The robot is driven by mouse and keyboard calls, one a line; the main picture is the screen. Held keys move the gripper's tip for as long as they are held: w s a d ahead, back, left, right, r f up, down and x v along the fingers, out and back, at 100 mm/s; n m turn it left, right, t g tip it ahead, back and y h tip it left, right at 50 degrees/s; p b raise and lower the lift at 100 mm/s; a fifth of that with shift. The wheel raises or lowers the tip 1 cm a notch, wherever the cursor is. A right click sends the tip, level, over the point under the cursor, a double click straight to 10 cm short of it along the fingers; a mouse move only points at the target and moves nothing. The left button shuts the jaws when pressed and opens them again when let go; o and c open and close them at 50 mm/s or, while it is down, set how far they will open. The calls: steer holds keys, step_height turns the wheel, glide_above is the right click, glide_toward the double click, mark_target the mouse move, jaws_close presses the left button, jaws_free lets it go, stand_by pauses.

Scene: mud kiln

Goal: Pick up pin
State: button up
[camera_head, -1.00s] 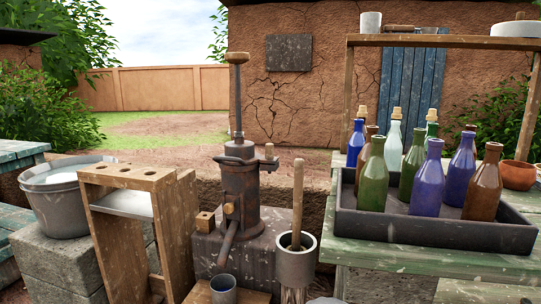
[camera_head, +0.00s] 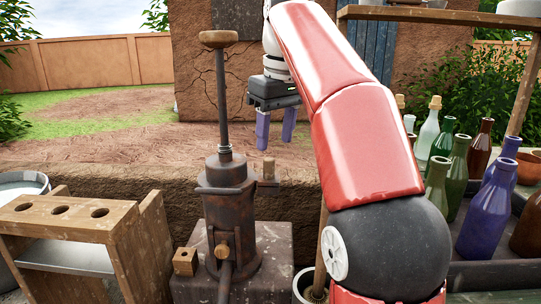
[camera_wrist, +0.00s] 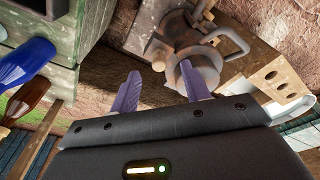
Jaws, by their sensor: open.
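A short wooden peg, which looks like the pin (camera_head: 268,168), stands upright at the right side of the rusty metal pump (camera_head: 228,205). In the wrist view the pin (camera_wrist: 158,60) shows small, beyond the space between the fingers, beside the pump body (camera_wrist: 195,66). My gripper (camera_head: 275,142) has purple fingers, spread apart and pointing down, with nothing between them. In the head view it appears just above the pin. The fingers also show in the wrist view (camera_wrist: 160,75). I cannot tell the exact gap in depth between fingers and pin.
The pump's tall handle (camera_head: 222,95) rises left of my gripper. A wooden rack with holes (camera_head: 75,214) stands at left, near a bucket (camera_head: 22,185). Glass bottles (camera_head: 487,215) crowd the right side. A mud ledge (camera_head: 100,168) runs behind the pump.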

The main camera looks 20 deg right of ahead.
mark_target(269, 159)
steer(key=shift+w+d+f, duration=0.15)
steer(key=shift+w+f, duration=0.6)
steer(key=shift+w+a+f, duration=0.15)
steer(key=shift+w+f, duration=0.05)
steer(key=shift+f, duration=0.7)
steer(key=shift+w+a+f, duration=0.15)
steer(key=shift+f, duration=0.75)
steer(key=shift+w+a+f, duration=0.15)
steer(key=shift+w+f, duration=0.05)
steer(key=shift+f, duration=0.7)
steer(key=c, duration=1)
steer(key=shift+o, duration=0.2)
steer(key=shift+r, duration=0.1)
steer(key=shift+r, duration=3.35)
steer(key=s+a+b, duration=0.1)
steer(key=s+a, duration=0.2)
steer(key=s, duration=0.5)
steer(key=s+a+b, duration=0.2)
steer(key=s, duration=0.7)
steer(key=shift+a+b, duration=0.3)
steer(key=shift+a, duration=0.1)
